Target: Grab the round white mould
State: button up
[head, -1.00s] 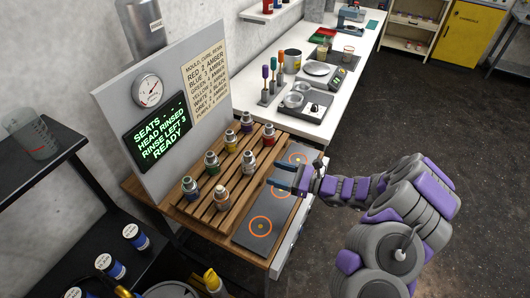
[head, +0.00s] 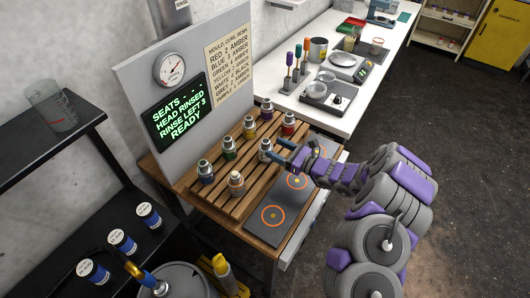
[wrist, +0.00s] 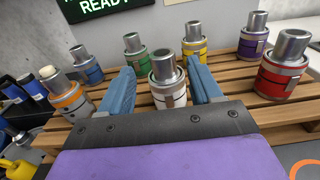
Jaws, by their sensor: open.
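The round white mould (head: 265,151), with a grey metal top, stands upright on the slatted wooden rack (head: 212,205). In the wrist view the white mould (wrist: 168,94) sits between my two blue fingers, a little nearer the right one. My gripper (head: 279,153) is open and reaches in from the right at the mould's height; it also shows in the wrist view (wrist: 160,66). I see no clear contact between fingers and mould. The mould's lower part is partly hidden by my gripper's body in the wrist view.
Other moulds stand around it: red (head: 288,126), purple (head: 267,110), yellow (head: 249,129), green (head: 228,151), blue (head: 205,174) and orange-banded (head: 236,185). A grey panel with a lit display (head: 178,113) rises behind the rack. A dark strip with orange rings (head: 272,216) lies in front.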

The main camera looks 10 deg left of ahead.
aim_at(270, 145)
jog(key=shift+f+b+x, duration=0.15)
jog(key=shift+b+x, duration=0.1)
jog(key=shift+x, duration=1.25)
jog(key=shift+f+b+x, duration=0.2)
jog(key=shift+b+x, duration=0.05)
jog(key=shift+x, duration=1.2)
jog(key=shift+w+d+r, duration=0.1)
jog(key=shift+w+d, duration=0.05)
jog(key=shift+d, duration=0.2)
jog(key=shift+c, duration=0.5)
jog(key=shift+d, duration=0.2)
jog(key=c, duration=0.3)
jog(key=shift+a, duration=0.3)
grip_shut()
